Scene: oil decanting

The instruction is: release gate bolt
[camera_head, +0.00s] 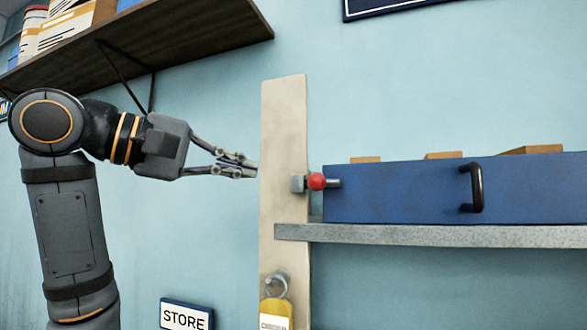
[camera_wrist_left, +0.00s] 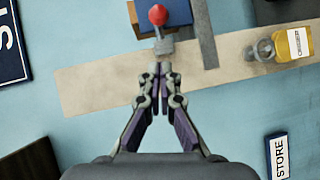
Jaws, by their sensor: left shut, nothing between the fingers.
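The gate bolt (camera_head: 316,182) has a red ball knob and a grey block and sits on the upright pale wooden post (camera_head: 284,120). Its pin end reaches the left side of the blue drawer-like box (camera_head: 420,190). My left gripper (camera_head: 256,168) is shut and empty, its tips at the post's left edge in the head view. In the left wrist view the fingertips (camera_wrist_left: 160,66) point at the bolt's grey block, with the red knob (camera_wrist_left: 158,14) just beyond. I cannot tell whether the tips touch the block. My right gripper is not in view.
A grey shelf ledge (camera_head: 430,235) runs under the blue box, which has a black handle (camera_head: 475,187). A yellow padlock-like tag (camera_head: 276,312) hangs from a ring low on the post. A dark shelf (camera_head: 200,40) with boxes is above my left arm. A STORE sign (camera_head: 187,315) is below.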

